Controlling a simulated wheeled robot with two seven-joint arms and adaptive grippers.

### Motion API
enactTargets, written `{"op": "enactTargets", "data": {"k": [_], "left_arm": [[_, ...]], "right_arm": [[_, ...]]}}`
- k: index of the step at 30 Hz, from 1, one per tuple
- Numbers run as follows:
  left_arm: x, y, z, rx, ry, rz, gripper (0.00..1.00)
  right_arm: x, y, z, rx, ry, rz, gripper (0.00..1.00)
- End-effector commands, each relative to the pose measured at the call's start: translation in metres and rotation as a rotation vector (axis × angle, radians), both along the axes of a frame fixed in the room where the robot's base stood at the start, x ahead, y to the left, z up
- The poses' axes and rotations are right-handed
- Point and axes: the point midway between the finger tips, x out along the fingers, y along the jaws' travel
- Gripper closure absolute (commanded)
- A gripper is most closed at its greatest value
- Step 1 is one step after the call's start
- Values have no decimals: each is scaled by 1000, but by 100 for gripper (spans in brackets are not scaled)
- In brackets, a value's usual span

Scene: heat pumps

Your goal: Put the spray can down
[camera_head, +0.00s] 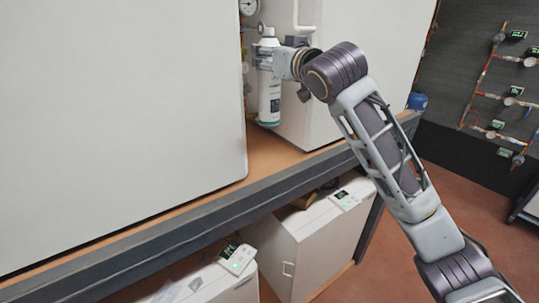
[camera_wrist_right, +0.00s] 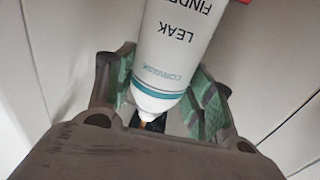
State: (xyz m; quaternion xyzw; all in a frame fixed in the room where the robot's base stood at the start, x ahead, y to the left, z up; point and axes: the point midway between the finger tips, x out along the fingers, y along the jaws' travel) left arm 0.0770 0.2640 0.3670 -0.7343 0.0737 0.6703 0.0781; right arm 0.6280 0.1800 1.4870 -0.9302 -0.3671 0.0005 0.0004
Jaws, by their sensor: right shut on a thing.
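The spray can (camera_head: 269,98) is a tall white can with a teal band near its base and a pale cap. It stands upright between two white cabinets, at or just above the wooden shelf; I cannot tell if its base touches. My right gripper (camera_head: 264,56) is shut on its upper part, coming in from the right. In the right wrist view the can (camera_wrist_right: 177,45) shows the words "LEAK FINDER" upside down, between the green-padded fingers of the right gripper (camera_wrist_right: 165,100). My left gripper is not in view.
A large white cabinet (camera_head: 120,100) stands on the left of the wooden shelf (camera_head: 272,155), and another white unit (camera_head: 365,60) stands behind and right of the can. The gap between them is narrow. Lower white units (camera_head: 310,240) sit beneath the shelf. A gauge (camera_head: 249,7) is behind the can.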

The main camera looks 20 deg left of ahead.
Motion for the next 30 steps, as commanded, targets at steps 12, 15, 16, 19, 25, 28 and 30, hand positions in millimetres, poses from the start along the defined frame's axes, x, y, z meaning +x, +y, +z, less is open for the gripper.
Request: {"op": "enactTargets", "data": {"k": [12,15,16,19,25,28,30], "left_arm": [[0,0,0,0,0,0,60],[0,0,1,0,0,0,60],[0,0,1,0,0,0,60],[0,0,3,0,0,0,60],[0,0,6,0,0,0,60],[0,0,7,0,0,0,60],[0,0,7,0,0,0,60]], "right_arm": [[0,0,-1,1,-1,-1,100],[0,-1,-8,1,-1,-1,100],[0,-1,-10,1,-1,-1,100],[0,-1,-21,1,-1,-1,100],[0,-1,-46,1,-1,-1,100],[0,-1,-55,1,-1,-2,100],[0,-1,-59,2,-2,-1,100]]}}
